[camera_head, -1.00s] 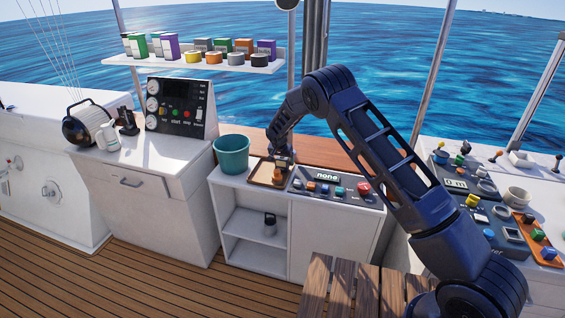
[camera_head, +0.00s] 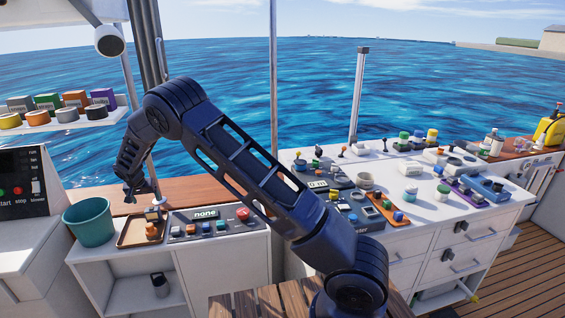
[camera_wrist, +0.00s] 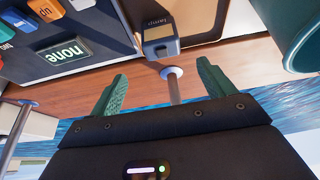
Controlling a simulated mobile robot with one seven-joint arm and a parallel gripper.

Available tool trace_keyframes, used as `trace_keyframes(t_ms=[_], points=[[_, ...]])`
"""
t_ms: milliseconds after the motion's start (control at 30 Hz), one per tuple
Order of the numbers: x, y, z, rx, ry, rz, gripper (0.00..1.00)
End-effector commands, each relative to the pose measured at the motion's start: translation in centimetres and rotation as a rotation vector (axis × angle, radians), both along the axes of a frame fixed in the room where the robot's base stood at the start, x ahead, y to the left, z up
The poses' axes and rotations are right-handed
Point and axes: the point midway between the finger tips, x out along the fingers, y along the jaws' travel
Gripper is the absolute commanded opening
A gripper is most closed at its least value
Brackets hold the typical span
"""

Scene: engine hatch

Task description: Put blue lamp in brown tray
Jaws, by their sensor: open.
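The brown tray (camera_head: 125,240) lies on the low white cabinet, beside the green bucket; it also shows upside down in the wrist view (camera_wrist: 205,22). A small grey-blue block marked "lamp" (camera_wrist: 162,45) is at the tray's edge in the wrist view. In the head view, a small pale and bluish item (camera_head: 153,213) stands at the tray's back right, with an orange item (camera_head: 152,230) in front of it. I cannot tell exactly how the block rests on the rim. My gripper (camera_head: 131,197) is above the tray's back edge. In the wrist view its green fingers (camera_wrist: 160,92) are apart and empty.
The green bucket (camera_head: 89,221) stands left of the tray. A button panel (camera_head: 212,224) reading "none" is close on its right. The right-hand counter (camera_head: 440,180) holds several small devices. A shelf (camera_head: 75,123) with coloured boxes is at the upper left.

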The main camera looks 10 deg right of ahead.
Motion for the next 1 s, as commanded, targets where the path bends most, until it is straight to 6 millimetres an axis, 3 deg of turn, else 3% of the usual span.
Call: trace_keyframes(t_ms=[167,467,767,1000], points=[[1.3,-4.1,4.2,0.012,0.009,-0.02,0.82],[1.9,-15.7,13.9,0.034,0.041,-0.05,0.82],[-0.6,-27.2,22.2,0.056,0.059,-0.062,0.82],[-4.6,-35.7,27.4,0.071,0.064,-0.06,0.82]])
